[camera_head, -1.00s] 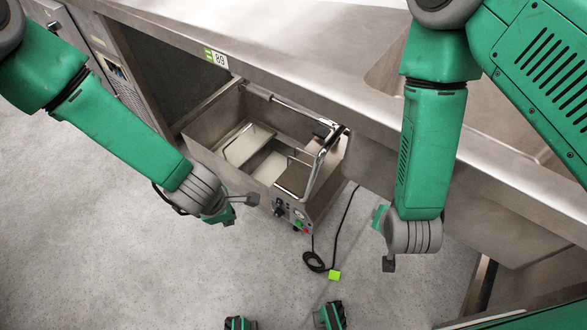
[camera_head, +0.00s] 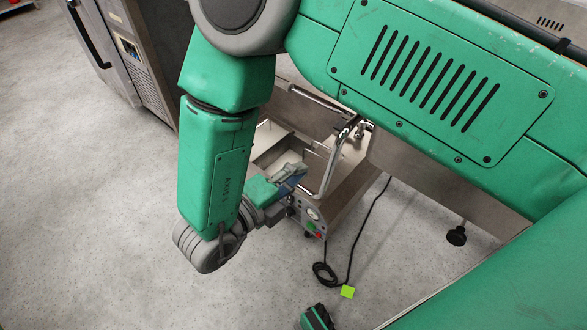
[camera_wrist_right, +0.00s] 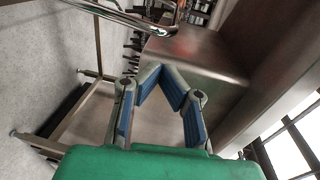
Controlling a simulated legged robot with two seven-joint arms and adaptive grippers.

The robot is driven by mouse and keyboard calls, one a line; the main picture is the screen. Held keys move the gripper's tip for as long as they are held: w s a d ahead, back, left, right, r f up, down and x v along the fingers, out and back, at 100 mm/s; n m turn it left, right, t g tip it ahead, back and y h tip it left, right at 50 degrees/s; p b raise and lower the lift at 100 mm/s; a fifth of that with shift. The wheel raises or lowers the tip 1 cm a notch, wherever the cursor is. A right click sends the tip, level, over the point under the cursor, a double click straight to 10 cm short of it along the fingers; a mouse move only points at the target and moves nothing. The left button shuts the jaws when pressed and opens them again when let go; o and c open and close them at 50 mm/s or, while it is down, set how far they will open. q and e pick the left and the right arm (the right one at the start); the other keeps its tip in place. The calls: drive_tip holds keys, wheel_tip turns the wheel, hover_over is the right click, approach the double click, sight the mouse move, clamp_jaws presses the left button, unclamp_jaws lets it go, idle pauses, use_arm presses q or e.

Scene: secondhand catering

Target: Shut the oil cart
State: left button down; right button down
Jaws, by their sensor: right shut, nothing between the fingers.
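The oil cart (camera_head: 341,196) is a steel box with a chrome bar handle (camera_head: 331,160) and a front panel with a dial, a red button and a green button. It stands on the floor, pulled out from under the steel counter, its open top partly hidden by my right arm. My right gripper (camera_head: 291,174) is at the cart's front edge, above the panel; I cannot tell if it touches. In the right wrist view, its blue-padded fingers (camera_wrist_right: 164,72) converge with nothing between them, and a chrome bar (camera_wrist_right: 128,20) lies beyond them. My left gripper is not in view.
A black cable (camera_head: 357,250) runs from behind the cart to a lime-green tag (camera_head: 347,291) on the floor. A steel appliance (camera_head: 139,62) stands at the upper left. A black counter foot (camera_head: 456,236) stands at right. The grey floor at left is clear.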

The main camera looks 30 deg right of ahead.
sight(338, 136)
drive_tip(key=b+x, duration=0.1)
drive_tip(key=x, duration=0.2)
drive_tip(key=b+x, duration=0.1)
drive_tip(key=x, duration=0.2)
drive_tip(key=r+b+x, duration=0.1)
drive_tip(key=x, duration=0.3)
drive_tip(key=shift+w, duration=0.15)
drive_tip(key=shift+w+d, duration=0.1)
drive_tip(key=shift+d, duration=0.5)
drive_tip(key=shift+a, duration=0.1)
drive_tip(key=shift+a+r, duration=0.1)
drive_tip(key=shift+a, duration=0.05)
drive_tip(key=x, duration=0.3)
drive_tip(key=shift+w+d+r+p, duration=0.2)
drive_tip(key=shift+w+d+p, duration=0.1)
drive_tip(key=shift+d, duration=0.35)
drive_tip(key=shift+a+f, duration=0.1)
drive_tip(key=shift+f, duration=0.1)
